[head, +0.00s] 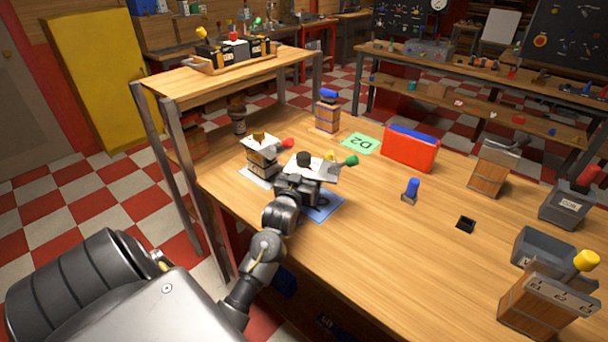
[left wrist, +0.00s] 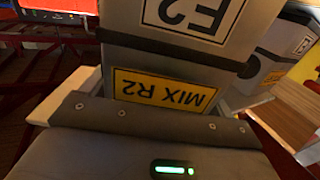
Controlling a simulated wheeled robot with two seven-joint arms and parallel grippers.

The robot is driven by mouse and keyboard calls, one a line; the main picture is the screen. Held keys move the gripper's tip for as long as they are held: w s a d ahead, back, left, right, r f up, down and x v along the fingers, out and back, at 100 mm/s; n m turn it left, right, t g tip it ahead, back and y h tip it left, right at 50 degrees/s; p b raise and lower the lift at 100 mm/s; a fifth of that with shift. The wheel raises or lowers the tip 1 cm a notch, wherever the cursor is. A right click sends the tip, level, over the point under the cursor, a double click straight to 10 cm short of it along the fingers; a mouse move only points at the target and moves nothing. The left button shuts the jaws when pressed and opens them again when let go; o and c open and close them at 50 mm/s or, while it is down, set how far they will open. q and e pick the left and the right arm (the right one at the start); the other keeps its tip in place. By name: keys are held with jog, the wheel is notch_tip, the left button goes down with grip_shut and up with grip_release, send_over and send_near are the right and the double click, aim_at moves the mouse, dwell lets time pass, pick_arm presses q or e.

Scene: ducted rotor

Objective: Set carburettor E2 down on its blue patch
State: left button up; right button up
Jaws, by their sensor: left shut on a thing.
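Carburettor E2 (head: 318,171) has a pale top, a black round cap and a green knob on its right side. In the left wrist view its body (left wrist: 185,55) fills the upper middle, with an upside-down E2 label and a yellow MIX R2 label. My left gripper (head: 300,183) is shut on it. The blue patch (head: 328,207) shows on the bench just below and right of the gripper; gripper and carburettor hide much of it. I cannot tell whether the carburettor's base touches the patch. My right gripper is not in view.
A similar carburettor (head: 262,162) with a red knob stands close left on a pale patch. A green D2 patch (head: 360,143) and a red box (head: 410,149) lie behind. A raised wooden shelf (head: 230,80) stands at left.

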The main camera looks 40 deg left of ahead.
pick_arm(q)
jog(key=o, duration=0.9)
jog(key=shift+f, duration=0.1)
jog(key=shift+c, duration=0.2)
jog(key=shift+o, duration=0.7)
jog(key=shift+r, duration=0.2)
jog(key=p+v, duration=0.5)
jog(key=v, duration=0.7)
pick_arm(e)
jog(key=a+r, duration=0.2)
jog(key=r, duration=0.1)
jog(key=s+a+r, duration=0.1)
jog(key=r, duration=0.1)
pick_arm(q)
jog(key=shift+s, duration=0.1)
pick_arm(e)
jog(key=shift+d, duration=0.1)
